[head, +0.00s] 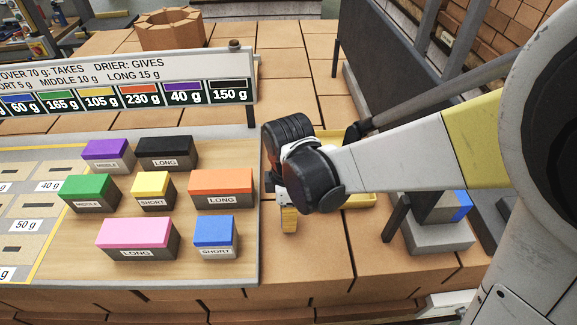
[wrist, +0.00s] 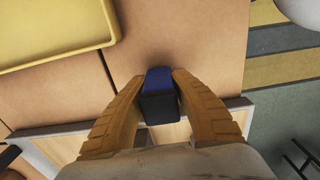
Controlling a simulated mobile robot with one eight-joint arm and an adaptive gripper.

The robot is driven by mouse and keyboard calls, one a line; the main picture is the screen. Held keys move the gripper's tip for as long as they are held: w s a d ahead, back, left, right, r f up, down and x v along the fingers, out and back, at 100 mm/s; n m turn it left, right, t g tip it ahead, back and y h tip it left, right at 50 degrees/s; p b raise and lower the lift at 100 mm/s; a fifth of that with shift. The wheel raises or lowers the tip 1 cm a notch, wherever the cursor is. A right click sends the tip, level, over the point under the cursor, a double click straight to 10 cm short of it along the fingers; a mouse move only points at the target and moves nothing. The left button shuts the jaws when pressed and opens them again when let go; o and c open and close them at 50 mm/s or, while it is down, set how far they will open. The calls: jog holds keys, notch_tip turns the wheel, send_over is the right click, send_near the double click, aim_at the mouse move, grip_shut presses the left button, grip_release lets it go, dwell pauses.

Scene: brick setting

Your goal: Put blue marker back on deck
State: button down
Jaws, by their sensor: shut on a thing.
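My gripper (wrist: 158,88) is shut on a blue-topped block with dark sides, the blue marker (wrist: 158,80), held between its two yellow-brown fingers in the wrist view. In the head view my gripper (head: 289,218) hangs just right of the wooden deck (head: 245,270), and the held marker is hidden there. A separate blue block labelled SHORT (head: 215,232) sits on the deck's front right part, apart from my gripper. The deck's edge also shows at the bottom of the wrist view (wrist: 170,133). I cannot tell the held marker's height above the bricks.
Purple, black, green, yellow, orange and pink blocks stand on the deck, with the orange block (head: 221,186) nearest my gripper. A sign (head: 120,85) stands behind. A yellow tray (head: 360,200) lies behind my arm. A grey block with a blue part (head: 437,232) stands right.

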jog(key=c, duration=1.2)
grip_release()
notch_tip(320, 180, up, 12)
jog(key=p, duration=0.3)
jog(key=shift+r, duration=0.15)
